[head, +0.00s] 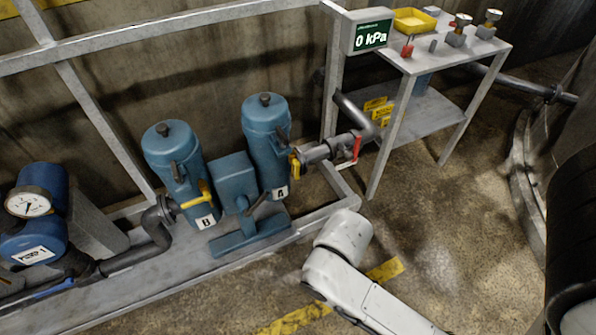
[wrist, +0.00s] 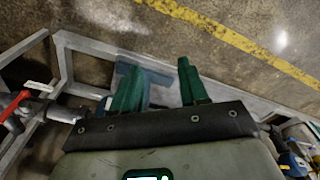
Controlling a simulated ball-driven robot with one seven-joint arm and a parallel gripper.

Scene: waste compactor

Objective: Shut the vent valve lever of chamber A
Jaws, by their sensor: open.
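Chamber A (head: 266,140) is a blue upright cylinder with a black cap, marked with an "A" label (head: 281,192). A dark lever (head: 284,136) sits on its upper side, and a yellow handle (head: 294,166) is on the fitting lower down. I cannot tell for sure which one is the vent valve lever. My gripper (wrist: 160,72) shows two green fingers spread apart with nothing between them in the wrist view. They are above the frame and a blue part at its edge. The head view shows my white arm in front of the frame, but not the fingers.
Chamber B (head: 174,160) stands left of A, with a blue pump (head: 238,190) between them. A red-handled valve (head: 355,150) is on the pipe right of A. A metal table (head: 455,57) and a 0 kPa display (head: 370,37) stand beyond. Floor in front is clear.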

